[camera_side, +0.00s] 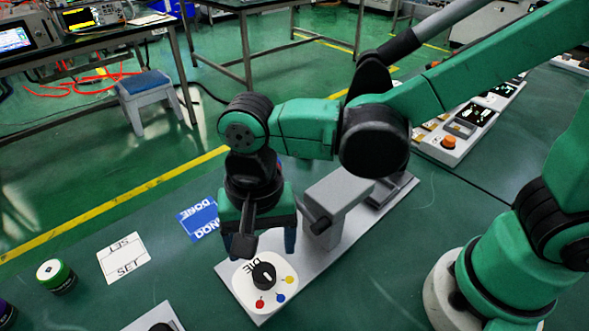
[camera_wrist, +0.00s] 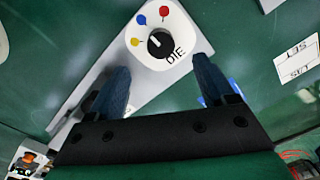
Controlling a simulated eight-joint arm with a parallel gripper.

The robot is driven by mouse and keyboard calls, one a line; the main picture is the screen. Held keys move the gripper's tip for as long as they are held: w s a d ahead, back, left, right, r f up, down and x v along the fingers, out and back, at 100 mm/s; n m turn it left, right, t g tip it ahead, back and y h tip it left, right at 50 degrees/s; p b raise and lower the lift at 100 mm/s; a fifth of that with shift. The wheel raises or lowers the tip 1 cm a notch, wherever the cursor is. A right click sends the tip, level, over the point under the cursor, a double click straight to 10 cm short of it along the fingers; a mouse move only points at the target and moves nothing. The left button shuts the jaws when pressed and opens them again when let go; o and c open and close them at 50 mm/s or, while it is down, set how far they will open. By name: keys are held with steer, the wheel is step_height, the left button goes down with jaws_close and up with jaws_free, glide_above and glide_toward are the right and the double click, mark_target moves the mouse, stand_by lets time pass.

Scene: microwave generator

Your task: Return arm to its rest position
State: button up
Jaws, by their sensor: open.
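My arm, green and black, reaches from the right in the side view. My gripper (camera_side: 262,240) points down over the grey plate, just behind the dial panel. In the wrist view my gripper (camera_wrist: 163,78) shows two blue fingers wide apart with nothing between them. The white dial panel (camera_side: 283,273) has a black knob (camera_side: 264,274), the letters "DIE" and red, blue and yellow dots. It lies beyond the fingertips in the wrist view (camera_wrist: 178,28), and the knob (camera_wrist: 159,43) is clear of both fingers.
A grey block device (camera_side: 337,200) stands on the plate, close right of my gripper. A control panel with an orange button (camera_side: 449,142) is behind.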

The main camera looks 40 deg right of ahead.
steer(key=w+d+r+n+t, duration=0.1)
steer(key=d+r+n+t, duration=0.1)
steer(key=d, duration=0.4)
steer(key=d+r+n+t, duration=0.2)
steer(key=d+t, duration=0.1)
steer(key=d, duration=0.3)
steer(key=w+d+r+n+t, duration=0.1)
steer(key=d+r+n+t, duration=0.1)
steer(key=d, duration=0.4)
steer(key=shift+w+d+n, duration=0.3)
steer(key=shift+d, duration=0.1)
steer(key=shift+o, duration=1.4)
steer(key=shift+r, duration=0.1)
steer(key=shift+o, duration=0.4)
step_height(320, 180, up, 8)
steer(key=a, duration=0.1)
steer(key=shift+a+r+n, duration=0.2)
steer(key=shift+a+n, duration=0.05)
steer(key=shift+n, duration=0.05)
steer(key=w+r+v, duration=0.1)
steer(key=v, duration=0.5)
steer(key=a+x, duration=0.1)
steer(key=x, duration=0.8)
steer(key=shift+f+g, duration=0.3)
steer(key=shift+f, duration=0.2)
